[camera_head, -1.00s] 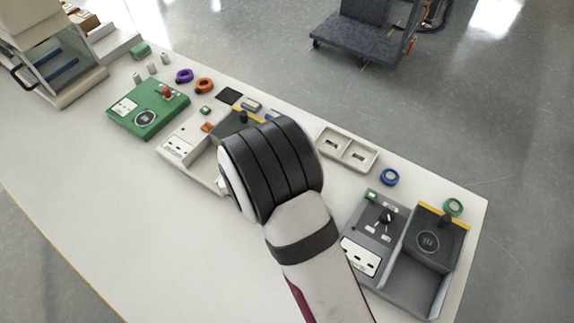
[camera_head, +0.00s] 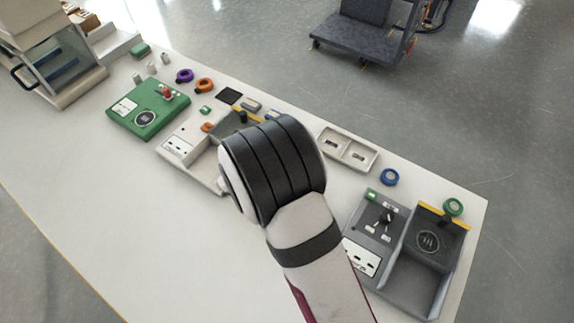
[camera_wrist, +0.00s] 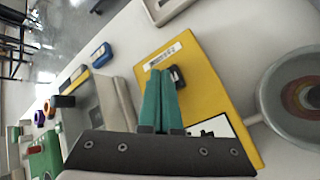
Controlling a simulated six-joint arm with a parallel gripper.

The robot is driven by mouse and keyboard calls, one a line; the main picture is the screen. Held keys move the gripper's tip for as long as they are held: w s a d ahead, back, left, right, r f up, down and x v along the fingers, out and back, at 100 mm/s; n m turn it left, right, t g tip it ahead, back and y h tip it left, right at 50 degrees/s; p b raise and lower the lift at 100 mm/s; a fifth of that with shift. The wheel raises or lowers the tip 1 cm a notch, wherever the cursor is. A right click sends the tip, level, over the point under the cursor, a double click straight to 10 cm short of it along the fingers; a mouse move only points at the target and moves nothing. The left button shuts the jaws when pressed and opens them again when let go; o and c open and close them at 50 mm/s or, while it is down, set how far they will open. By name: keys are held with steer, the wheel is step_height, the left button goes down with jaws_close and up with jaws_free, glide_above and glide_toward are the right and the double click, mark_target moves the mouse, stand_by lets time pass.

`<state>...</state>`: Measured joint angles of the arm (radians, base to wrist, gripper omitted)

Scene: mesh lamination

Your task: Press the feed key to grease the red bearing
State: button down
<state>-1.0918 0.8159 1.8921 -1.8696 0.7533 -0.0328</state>
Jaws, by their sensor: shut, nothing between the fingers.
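In the wrist view, my gripper (camera_wrist: 160,74) is shut and empty, its two teal fingers together above a yellow box (camera_wrist: 200,75). A small black key (camera_wrist: 178,77) on the box shows just right of the fingertips. I cannot tell whether the fingers touch it. The box has a barcode label and a white panel (camera_wrist: 217,127) partly behind the fingers. A round grey dish (camera_wrist: 275,110) with reddish and brown rings inside stands to the right. I cannot tell whether the red bearing is in it. In the head view, my arm hides the yellow box and fingertips.
In the head view, a green device (camera_head: 135,118) and a pale device (camera_head: 180,148) stand left of my arm. A grey device (camera_head: 372,222) stands to the right. The front left table is clear.

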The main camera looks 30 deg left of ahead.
steer(key=shift+r, duration=0.4)
steer(key=shift+r, duration=2.55)
stand_by(0.5)
step_height(320, 180, up, 4)
steer(key=shift+f, duration=0.1)
steer(key=shift+f, duration=0.1)
steer(key=shift+f, duration=4.35)
